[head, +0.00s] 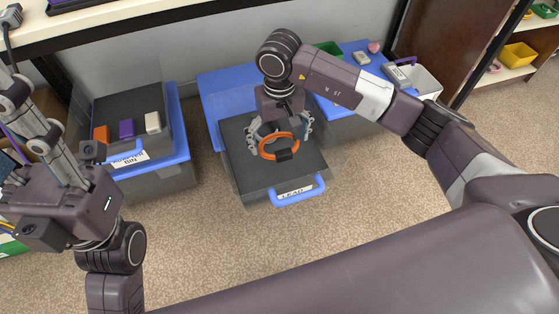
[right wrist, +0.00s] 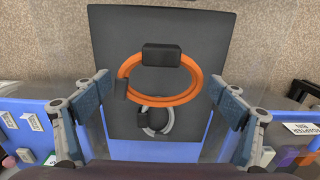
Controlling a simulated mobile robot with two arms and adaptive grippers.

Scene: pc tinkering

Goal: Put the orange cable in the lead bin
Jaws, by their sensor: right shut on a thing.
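The orange cable (head: 266,152) is a coiled ring with a dark block on it. The cable also shows between the fingers in the right wrist view (right wrist: 190,72). It is over the lead bin (head: 310,165), which has a dark floor, clear walls and a blue handle labelled LEAD. A small grey looped cable (right wrist: 166,125) shows below the ring in the right wrist view. My left gripper (head: 30,115) is at the left edge, its fingertips unclear.
Another bin (head: 150,177) on the left holds orange, purple and white blocks. A white desk edge (head: 100,22) runs along the back. Carpet (head: 215,240) is clear in front.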

